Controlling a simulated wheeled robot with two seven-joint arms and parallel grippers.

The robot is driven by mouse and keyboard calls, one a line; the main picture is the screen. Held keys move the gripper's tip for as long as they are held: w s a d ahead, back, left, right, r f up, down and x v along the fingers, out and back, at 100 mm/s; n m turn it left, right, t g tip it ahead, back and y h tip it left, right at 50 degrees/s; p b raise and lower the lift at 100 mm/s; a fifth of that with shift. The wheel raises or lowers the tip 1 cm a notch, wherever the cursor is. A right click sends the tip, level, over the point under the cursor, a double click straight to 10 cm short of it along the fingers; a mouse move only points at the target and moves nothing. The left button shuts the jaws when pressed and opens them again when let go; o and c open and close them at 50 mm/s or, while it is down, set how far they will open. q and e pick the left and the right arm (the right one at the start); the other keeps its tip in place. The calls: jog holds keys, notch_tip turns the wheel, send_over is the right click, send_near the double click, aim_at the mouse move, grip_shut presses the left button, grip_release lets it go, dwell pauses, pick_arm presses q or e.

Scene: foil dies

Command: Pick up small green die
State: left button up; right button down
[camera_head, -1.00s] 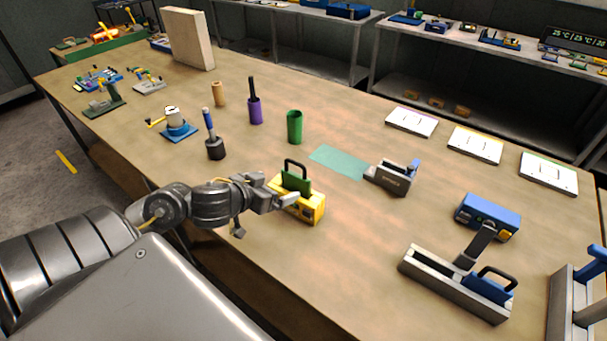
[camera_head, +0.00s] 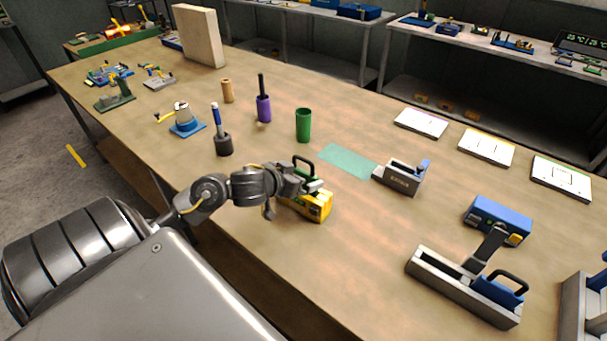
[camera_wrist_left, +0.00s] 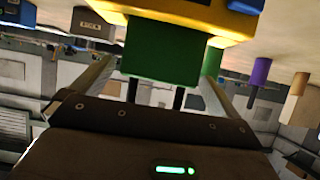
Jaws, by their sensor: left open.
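The green die (camera_wrist_left: 162,55) is a green block with a black loop handle (camera_head: 303,158), seated in a yellow holder (camera_head: 319,208). The yellow holder also shows at the top of the left wrist view (camera_wrist_left: 215,20), which is upside down. My left gripper (camera_head: 303,187) is open at the die, over the holder. In the left wrist view its two fingers (camera_wrist_left: 154,85) stand on either side of the green block and handle, with gaps visible. In the head view my gripper hides most of the green block. My right gripper is not in view.
A green cup (camera_head: 303,126), a black holder with a blue-handled tool (camera_head: 223,145) and a purple cup (camera_head: 264,110) stand behind. A grey device (camera_head: 398,180) sits by a teal mat (camera_head: 347,160). A long grey fixture (camera_head: 462,286) lies right. The table between is clear.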

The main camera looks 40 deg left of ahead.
pick_arm(q)
jog(key=x, duration=0.2)
jog(key=shift+w+f, duration=0.15)
jog(key=shift+w, duration=0.15)
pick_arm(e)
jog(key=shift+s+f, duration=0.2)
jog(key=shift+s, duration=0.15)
pick_arm(q)
jog(key=shift+s, duration=0.15)
jog(key=c, duration=1.1)
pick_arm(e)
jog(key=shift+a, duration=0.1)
